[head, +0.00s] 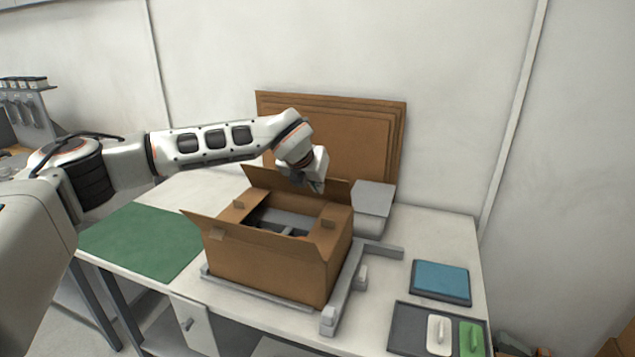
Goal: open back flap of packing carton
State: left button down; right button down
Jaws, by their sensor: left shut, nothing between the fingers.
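The brown packing carton (265,265) stands on the white table, its top partly open with grey and dark contents (285,222) showing inside. Its back flap (264,180) stands raised along the far edge. The front flap (255,233) is also raised and leans outward toward me. My left gripper (317,186) is shut and empty, pointing down at the back flap's upper edge, right of its middle. It covers part of the flap, and I cannot tell whether it touches. My right gripper is not in view.
Flat cardboard sheets (360,135) lean on the wall behind. A grey box-like device (373,200) stands close right of the carton. A grey rail (345,290) runs along its right side. A green mat (145,240) lies left; a blue pad (441,281) and dark tray (407,332) lie right.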

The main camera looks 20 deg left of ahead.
pick_arm(q)
jog(key=shift+w, duration=0.3)
jog(key=shift+r, duration=0.15)
